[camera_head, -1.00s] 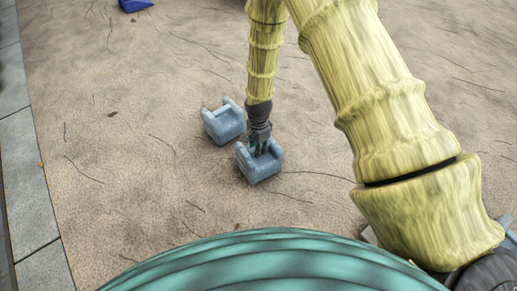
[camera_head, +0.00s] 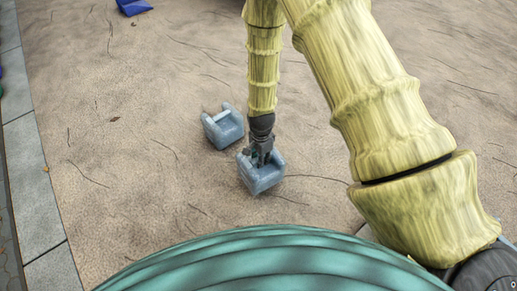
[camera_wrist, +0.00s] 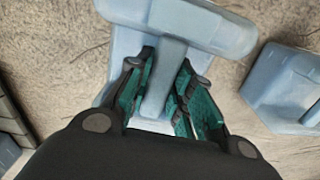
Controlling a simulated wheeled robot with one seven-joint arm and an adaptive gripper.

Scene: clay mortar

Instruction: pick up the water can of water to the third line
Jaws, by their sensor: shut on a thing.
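A pale blue water can (camera_head: 262,182) stands on the sandy ground near the middle of the head view. My gripper (camera_head: 262,158) comes down on it from above and is shut on its handle. In the wrist view my gripper (camera_wrist: 165,95) has its green-padded fingers on both sides of the can's handle bar (camera_wrist: 165,65). The can's body (camera_wrist: 200,22) shows beyond the fingers. A second blue water can (camera_head: 222,128) stands just behind and to the left. A blue can (camera_wrist: 295,85) also shows at the right of the wrist view. No line markings can be made out.
A dark blue object (camera_head: 133,6) lies at the top left. A grey paved edge (camera_head: 35,190) runs down the left side. The cracked sandy ground (camera_head: 130,130) between is mostly free.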

